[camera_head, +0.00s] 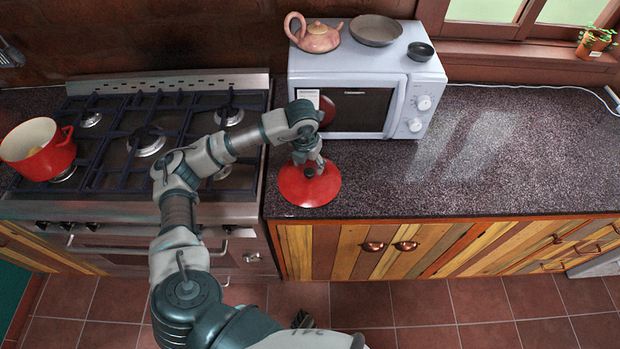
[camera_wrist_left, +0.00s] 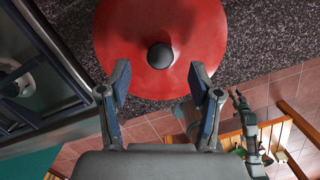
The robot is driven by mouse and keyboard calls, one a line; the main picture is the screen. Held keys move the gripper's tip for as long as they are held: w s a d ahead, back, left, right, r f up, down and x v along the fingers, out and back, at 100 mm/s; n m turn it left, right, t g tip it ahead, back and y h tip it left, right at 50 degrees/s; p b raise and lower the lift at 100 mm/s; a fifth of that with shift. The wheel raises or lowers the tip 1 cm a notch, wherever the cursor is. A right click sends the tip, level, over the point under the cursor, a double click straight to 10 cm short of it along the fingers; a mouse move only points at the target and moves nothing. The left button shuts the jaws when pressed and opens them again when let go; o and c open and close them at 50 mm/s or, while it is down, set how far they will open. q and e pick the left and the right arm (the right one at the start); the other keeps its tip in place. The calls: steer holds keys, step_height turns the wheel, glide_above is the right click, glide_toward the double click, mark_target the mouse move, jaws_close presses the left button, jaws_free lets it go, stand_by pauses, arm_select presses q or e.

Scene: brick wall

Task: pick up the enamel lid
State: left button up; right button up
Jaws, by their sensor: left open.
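Whether the fingers touch the lid cannot be told. My right gripper is not seen in the head view.
A white microwave (camera_head: 400,75) stands right behind the lid, with a pink teapot (camera_head: 317,38), a wide bowl (camera_head: 375,30) and a small dark bowl (camera_head: 420,51) on top. A red pot (camera_head: 40,160) stands on the stove (camera_head: 150,190) at left. The counter at right is clear.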

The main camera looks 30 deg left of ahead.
mark_target(309, 171)
arm_select(q)
steer(key=f, duration=0.4)
steer(key=shift+w+a+f, duration=0.15)
steer(key=shift+w+f, duration=0.15)
steer(key=shift+f, duration=0.05)
steer(key=shift+w+d+f, duration=0.1)
steer(key=shift+d+f, duration=0.1)
steer(key=shift+d, duration=0.05)
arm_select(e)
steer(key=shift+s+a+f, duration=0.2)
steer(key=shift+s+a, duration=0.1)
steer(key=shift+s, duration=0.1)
arm_select(q)
steer(key=c, duration=1)
steer(key=shift+a, duration=0.2)
jaws_close()
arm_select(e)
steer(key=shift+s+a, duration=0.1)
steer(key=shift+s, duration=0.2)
